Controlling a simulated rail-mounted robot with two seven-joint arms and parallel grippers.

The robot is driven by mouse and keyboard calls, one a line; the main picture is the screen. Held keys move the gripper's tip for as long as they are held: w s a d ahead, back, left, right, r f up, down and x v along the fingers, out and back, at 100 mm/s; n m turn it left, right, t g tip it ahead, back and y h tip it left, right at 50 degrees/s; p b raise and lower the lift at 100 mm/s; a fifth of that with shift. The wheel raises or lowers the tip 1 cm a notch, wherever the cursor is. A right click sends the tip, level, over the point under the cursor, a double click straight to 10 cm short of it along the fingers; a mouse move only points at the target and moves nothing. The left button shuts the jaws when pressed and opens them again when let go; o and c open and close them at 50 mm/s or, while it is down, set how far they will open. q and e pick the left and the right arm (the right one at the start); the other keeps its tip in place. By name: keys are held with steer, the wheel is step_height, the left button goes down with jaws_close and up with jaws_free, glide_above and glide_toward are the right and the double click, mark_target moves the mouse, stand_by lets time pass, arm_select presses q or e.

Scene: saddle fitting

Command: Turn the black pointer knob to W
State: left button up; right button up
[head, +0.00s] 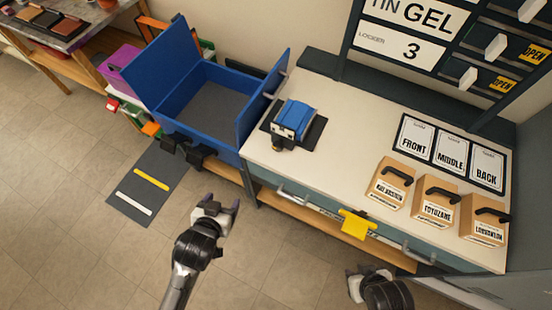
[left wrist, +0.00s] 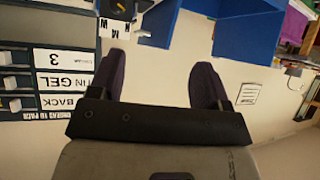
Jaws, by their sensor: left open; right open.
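A blue-topped device (head: 293,120) sits on a black mat (head: 314,137) on the white worktop. Its small front carries white patches and a dark part that may be the black pointer knob (head: 283,143); its pointing direction is too small to tell. My left gripper (head: 219,204) is open and empty, over the floor in front of the worktop, apart from the device. My right gripper (head: 368,271) is open and empty at the bottom.
A blue open bin (head: 210,105) with raised flaps stands left of the device. Three tan boxes with black handles (head: 437,205) and a framed FRONT/MIDDLE/BACK card (head: 450,152) are on the right. A yellow tag (head: 357,224) hangs at the front edge. The middle worktop is clear.

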arm_select(q)
steer(key=w+d+f+m+t+h+b, duration=0.1)
steer(key=w+d+f+t+h+b, duration=0.2)
steer(key=w+f+b, duration=0.5)
steer(key=m+t+h+b, duration=0.2)
steer(key=h+b, duration=0.1)
steer(key=b, duration=0.6)
glide_toward(277, 149)
steer(key=b+x, duration=0.3)
steer(key=x, duration=0.7)
steer(key=shift+w+r, duration=0.1)
arm_select(e)
step_height(277, 149, down, 23)
steer(key=shift+s+d+r, duration=0.15)
steer(key=shift+d, duration=0.25)
arm_select(q)
steer(key=shift+c, duration=0.4)
arm_select(e)
steer(key=shift+a, duration=0.1)
arm_select(q)
steer(key=c, duration=0.8)
arm_select(e)
steer(key=shift+r, duration=0.2)
